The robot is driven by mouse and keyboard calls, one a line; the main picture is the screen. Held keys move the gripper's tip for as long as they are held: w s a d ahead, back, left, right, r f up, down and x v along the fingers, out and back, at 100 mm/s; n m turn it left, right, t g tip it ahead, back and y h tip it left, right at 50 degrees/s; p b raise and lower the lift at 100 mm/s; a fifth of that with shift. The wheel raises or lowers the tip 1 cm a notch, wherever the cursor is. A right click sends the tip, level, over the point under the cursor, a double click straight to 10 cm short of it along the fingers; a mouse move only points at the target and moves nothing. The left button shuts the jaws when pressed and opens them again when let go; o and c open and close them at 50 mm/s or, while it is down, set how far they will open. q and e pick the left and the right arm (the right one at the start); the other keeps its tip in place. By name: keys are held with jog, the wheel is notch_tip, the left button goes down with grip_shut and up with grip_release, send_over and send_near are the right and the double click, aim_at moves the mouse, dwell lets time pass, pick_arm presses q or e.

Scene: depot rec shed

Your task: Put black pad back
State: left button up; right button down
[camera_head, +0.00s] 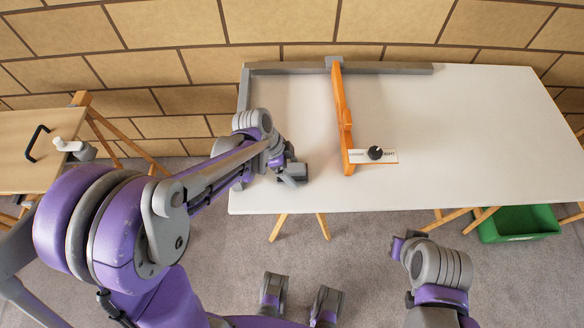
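A small dark round piece (375,153), the likeliest black pad in view, sits on a white lettered strip (388,157). The strip is at the near end of an orange wooden bar (344,110) on the white table (480,130). My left gripper (293,174) is over the table's left front part, left of the bar and apart from the dark piece. I see nothing clearly held in it, but its finger gap is too small to make out. My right arm's wrist (440,268) is in front of the table at the lower right; its fingers cannot be made out.
A grey rail (400,68) runs along the table's back and left edges. A wooden table (20,165) at the left bears a black handle (36,142) and a white piece (68,144). A green bin (515,222) is under the white table. The tabletop's right half is clear.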

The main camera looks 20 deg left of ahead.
pick_arm(q)
jog(key=shift+o, duration=0.2)
jog(key=shift+r, duration=0.25)
jog(key=p+v, duration=0.2)
jog(key=v, duration=0.9)
jog(key=s+a+n+t+y, duration=0.1)
jog(key=s+n+t+y, duration=0.1)
jog(key=s+n, duration=0.5)
jog(key=s+a+f+n+t+y, duration=0.1)
jog(key=s+n+t+y, duration=0.1)
jog(key=s+n, duration=0.5)
jog(key=shift+a+f+n, duration=0.25)
jog(key=shift+a+n, duration=0.05)
jog(key=shift+n, duration=0.1)
jog(key=shift+s+r, duration=0.1)
jog(key=r+p, duration=0.2)
jog(key=r, duration=0.1)
jog(key=shift+w+r+p, duration=0.1)
jog(key=shift+w+p, duration=0.25)
jog(key=shift+w, duration=0.05)
